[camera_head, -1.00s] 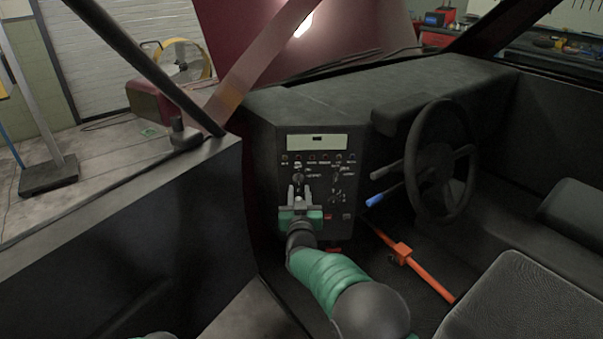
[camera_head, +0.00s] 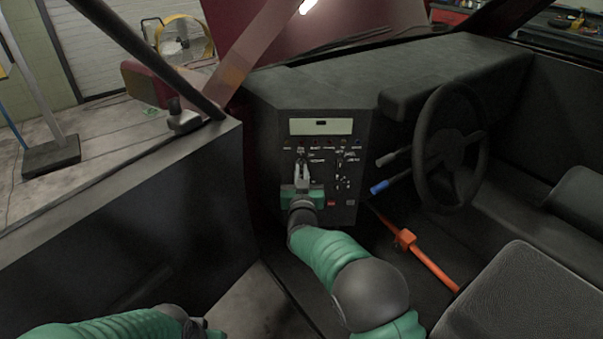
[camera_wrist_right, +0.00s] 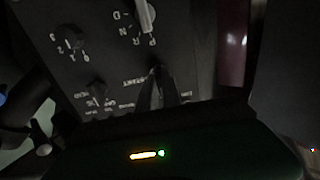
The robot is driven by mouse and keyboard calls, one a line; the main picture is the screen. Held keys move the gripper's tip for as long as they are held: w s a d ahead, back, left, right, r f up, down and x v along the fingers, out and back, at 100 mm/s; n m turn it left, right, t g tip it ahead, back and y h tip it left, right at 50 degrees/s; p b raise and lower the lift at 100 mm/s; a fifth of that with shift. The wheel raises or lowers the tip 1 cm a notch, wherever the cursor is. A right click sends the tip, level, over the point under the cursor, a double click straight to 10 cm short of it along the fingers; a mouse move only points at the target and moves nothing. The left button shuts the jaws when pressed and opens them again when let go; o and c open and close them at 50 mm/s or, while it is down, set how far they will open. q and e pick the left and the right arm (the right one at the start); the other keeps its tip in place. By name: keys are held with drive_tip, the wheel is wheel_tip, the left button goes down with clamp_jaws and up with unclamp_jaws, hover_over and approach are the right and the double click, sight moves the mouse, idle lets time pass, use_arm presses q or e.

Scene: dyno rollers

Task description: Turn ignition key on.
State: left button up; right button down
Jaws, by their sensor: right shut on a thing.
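The ignition key is at the upper part of the dark control panel (camera_head: 345,205) in the head view. The key itself is mostly hidden by my fingers, and I cannot make out its angle. My right gripper (camera_head: 302,168) reaches up to the panel from below. Its two grey fingers are shut together on the key. In the right wrist view my fingertips (camera_wrist_right: 160,78) meet at the panel face, next to small white lettering. My left arm (camera_head: 110,326) shows at the bottom left of the head view; its gripper is out of sight.
A knob (camera_wrist_right: 73,40) and a lever (camera_wrist_right: 146,15) sit close by on the panel in the wrist view. The steering wheel (camera_head: 447,150), a blue-tipped stalk (camera_head: 380,187) and an orange bar (camera_head: 432,264) are to the right. The black door (camera_head: 130,215) stands at left.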

drive_tip(key=shift+f, duration=0.1)
drive_tip(key=m+b, duration=0.2)
drive_tip(key=m, duration=0.1)
drive_tip(key=shift+f+m, duration=0.1)
drive_tip(key=shift+m, duration=0.3)
drive_tip(key=shift+m+b, duration=1.6)
drive_tip(key=shift+m, duration=0.9)
drive_tip(key=c, duration=1.5)
unclamp_jaws()
drive_tip(key=shift+s, duration=0.1)
drive_tip(key=shift+s+r, duration=0.1)
drive_tip(key=shift+r, duration=0.1)
